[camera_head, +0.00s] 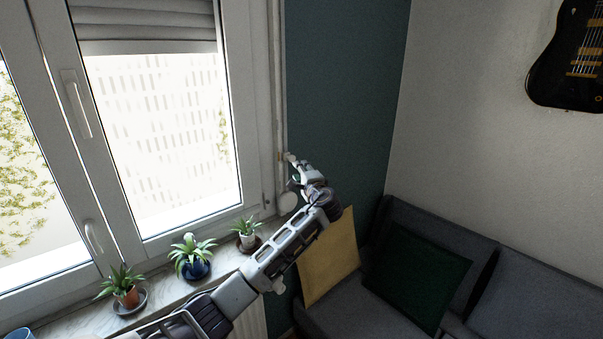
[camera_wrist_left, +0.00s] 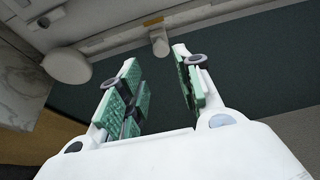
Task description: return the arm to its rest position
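My left arm (camera_head: 285,245) reaches up from the bottom left across the window sill. Its left gripper (camera_head: 293,168) is at the right edge of the window frame, small and partly hidden by its own wrist in the head view. In the left wrist view the left gripper (camera_wrist_left: 155,58) is open, with its green-padded fingers apart and nothing between them. A small pale fitting (camera_wrist_left: 159,42) on the frame shows beyond the fingertips; I cannot tell whether the gripper touches it. My right gripper is in neither view.
A round white disc (camera_head: 288,202) is on the frame. A sofa (camera_head: 464,254) with cushions is at right.

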